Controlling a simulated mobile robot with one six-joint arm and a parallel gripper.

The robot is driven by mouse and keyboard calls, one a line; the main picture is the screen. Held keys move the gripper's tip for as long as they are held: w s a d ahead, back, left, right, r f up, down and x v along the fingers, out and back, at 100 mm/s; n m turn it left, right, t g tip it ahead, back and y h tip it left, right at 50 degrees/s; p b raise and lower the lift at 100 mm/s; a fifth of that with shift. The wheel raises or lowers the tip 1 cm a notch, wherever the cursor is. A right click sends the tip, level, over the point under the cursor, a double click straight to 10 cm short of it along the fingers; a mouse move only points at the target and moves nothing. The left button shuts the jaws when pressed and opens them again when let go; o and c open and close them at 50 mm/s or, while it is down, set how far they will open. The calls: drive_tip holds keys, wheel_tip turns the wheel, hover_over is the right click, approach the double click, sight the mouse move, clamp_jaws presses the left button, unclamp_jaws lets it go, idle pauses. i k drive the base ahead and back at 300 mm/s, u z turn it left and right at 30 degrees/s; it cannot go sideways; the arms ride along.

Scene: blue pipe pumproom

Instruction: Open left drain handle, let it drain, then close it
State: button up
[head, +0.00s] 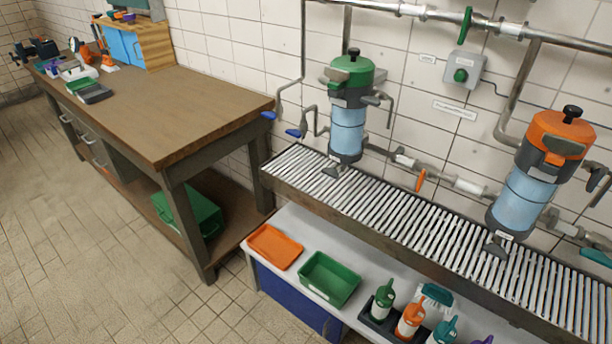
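The left filter vessel (347,128) has a green top and a clear blue body. It hangs on the tiled wall above a slatted drain grate (400,215). A small dark handle (337,169) shows at its bottom, just over the slats; I take it for the left drain handle. Whether it is open or shut is too small to tell. No flow of water is visible under it. The right filter vessel (525,195) has an orange top and a similar dark handle (496,246) below. My gripper is not in view.
A wooden workbench (160,110) with tools stands at the left. Below the grate, a shelf holds an orange tray (274,246), a green tray (330,279) and several bottles (410,318). Blue valve levers (293,133) stick out left of the green vessel. The tiled floor at the left is clear.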

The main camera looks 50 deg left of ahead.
sight(332, 172)
drive_tip(key=z, duration=0.65)
drive_tip(key=k, duration=0.15)
drive_tip(key=u, duration=2.55)
drive_tip(key=k, duration=0.9)
drive_tip(key=z, duration=0.2)
drive_tip(key=i, duration=0.9)
